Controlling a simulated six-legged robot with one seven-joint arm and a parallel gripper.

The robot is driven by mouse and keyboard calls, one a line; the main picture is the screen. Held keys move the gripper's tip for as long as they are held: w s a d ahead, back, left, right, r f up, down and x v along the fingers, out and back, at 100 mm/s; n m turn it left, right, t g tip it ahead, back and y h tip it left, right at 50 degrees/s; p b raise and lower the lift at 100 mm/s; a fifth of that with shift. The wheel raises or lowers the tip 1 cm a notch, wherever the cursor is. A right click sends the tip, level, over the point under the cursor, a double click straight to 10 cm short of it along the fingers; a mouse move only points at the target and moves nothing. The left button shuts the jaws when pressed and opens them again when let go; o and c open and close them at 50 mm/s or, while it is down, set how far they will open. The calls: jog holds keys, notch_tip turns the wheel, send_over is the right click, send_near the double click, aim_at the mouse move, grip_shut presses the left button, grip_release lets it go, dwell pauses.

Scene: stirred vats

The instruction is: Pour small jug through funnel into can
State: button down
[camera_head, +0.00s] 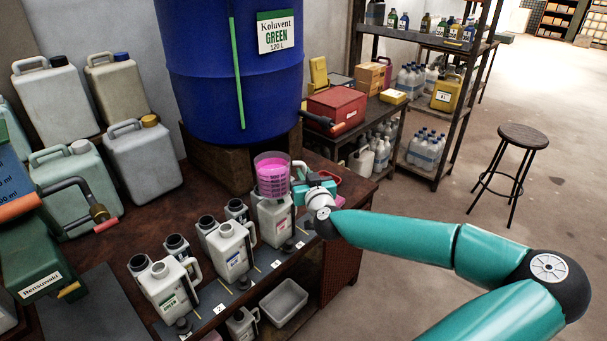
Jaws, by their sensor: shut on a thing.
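A clear small jug (272,176) with bright pink liquid shows near the picture's middle. It looks about upright, above or just in front of a white can (275,218) at the right end of the row. My gripper (297,187) reaches it from the right and is shut on it; the fingertips are partly hidden. I cannot tell whether the jug touches the can. No funnel can be made out for sure at this can; the jug covers its top.
A big blue barrel (205,80) labelled GREEN stands on a wooden block (215,163) behind the cans. Grey jerrycans (143,160) crowd the left. An empty grey bin (284,302) sits below the bench edge. A stool (524,138) stands on open floor at right.

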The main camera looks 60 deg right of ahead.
jog(key=shift+s+a+r+g+y, duration=0.35)
jog(key=shift+a+r+g+y, duration=0.2)
jog(key=shift+g, duration=0.25)
jog(key=shift+s+r+m+g+y, duration=0.1)
jog(key=shift+r+m+g+y, duration=0.15)
jog(key=shift+g+y, duration=0.4)
jog(key=shift+a+g+y, duration=0.1)
jog(key=shift+g+y, duration=0.15)
jog(key=shift+y, duration=0.25)
jog(key=shift+g+y, duration=0.3)
jog(key=shift+y, duration=0.1)
